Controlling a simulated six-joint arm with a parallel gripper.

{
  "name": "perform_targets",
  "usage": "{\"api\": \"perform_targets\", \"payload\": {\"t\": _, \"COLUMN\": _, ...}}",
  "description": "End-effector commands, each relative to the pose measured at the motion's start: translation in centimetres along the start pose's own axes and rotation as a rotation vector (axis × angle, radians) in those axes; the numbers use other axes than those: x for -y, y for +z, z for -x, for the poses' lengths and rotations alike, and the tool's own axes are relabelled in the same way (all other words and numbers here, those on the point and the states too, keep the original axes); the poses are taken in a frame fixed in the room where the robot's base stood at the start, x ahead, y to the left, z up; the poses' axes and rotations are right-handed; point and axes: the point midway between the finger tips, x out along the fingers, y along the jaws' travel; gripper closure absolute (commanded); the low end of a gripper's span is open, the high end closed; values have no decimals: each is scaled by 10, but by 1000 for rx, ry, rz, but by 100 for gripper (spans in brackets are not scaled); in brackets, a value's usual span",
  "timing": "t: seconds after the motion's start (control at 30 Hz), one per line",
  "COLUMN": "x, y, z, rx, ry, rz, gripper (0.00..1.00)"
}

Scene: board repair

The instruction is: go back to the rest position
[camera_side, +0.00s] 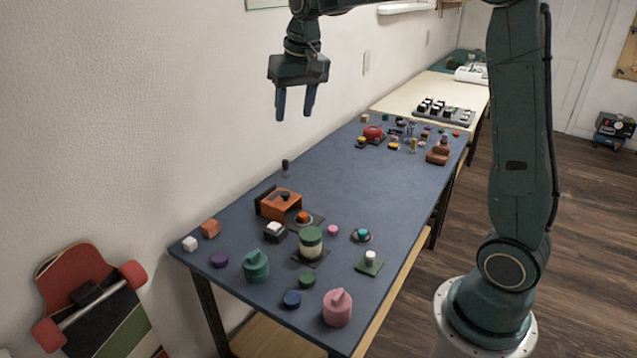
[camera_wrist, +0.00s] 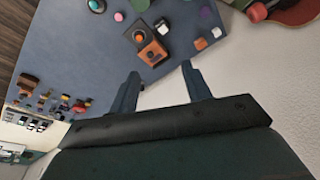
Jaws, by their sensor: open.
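My gripper (camera_side: 295,103) is high above the table's far-left edge, near the wall, with its two blue fingers pointing down and apart. In the wrist view my gripper (camera_wrist: 160,80) shows both fingers spread with nothing between them. The blue-grey table (camera_side: 345,185) lies below, well clear of the fingertips. An orange block-like part (camera_side: 281,204) with a dark knob sits on the table; it also shows in the wrist view (camera_wrist: 153,52).
Several small parts, including a teal knob (camera_side: 256,267), a pink knob (camera_side: 337,308) and a green-and-cream jar (camera_side: 311,244), crowd the near end. A red part (camera_side: 373,134) is among others at the far end. The table's middle is mostly clear. A skateboard (camera_side: 95,305) leans on the wall.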

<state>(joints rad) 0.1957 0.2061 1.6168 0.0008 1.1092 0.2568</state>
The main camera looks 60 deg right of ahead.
Motion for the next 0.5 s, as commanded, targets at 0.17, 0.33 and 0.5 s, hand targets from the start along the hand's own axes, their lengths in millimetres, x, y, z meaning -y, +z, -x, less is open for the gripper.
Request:
{"api": "perform_targets", "payload": {"t": 0.17, "x": 2, "y": 39, "z": 26, "rx": -40, "ry": -17, "rz": 64, "gripper": 52}}
{"api": "perform_targets", "payload": {"t": 0.33, "x": 1, "y": 78, "z": 42, "rx": -76, "ry": -31, "rz": 124, "gripper": 52}}
{"api": "perform_targets", "payload": {"t": 0.5, "x": -2, "y": 116, "z": 54, "rx": -112, "ry": -46, "rz": 184, "gripper": 52}}
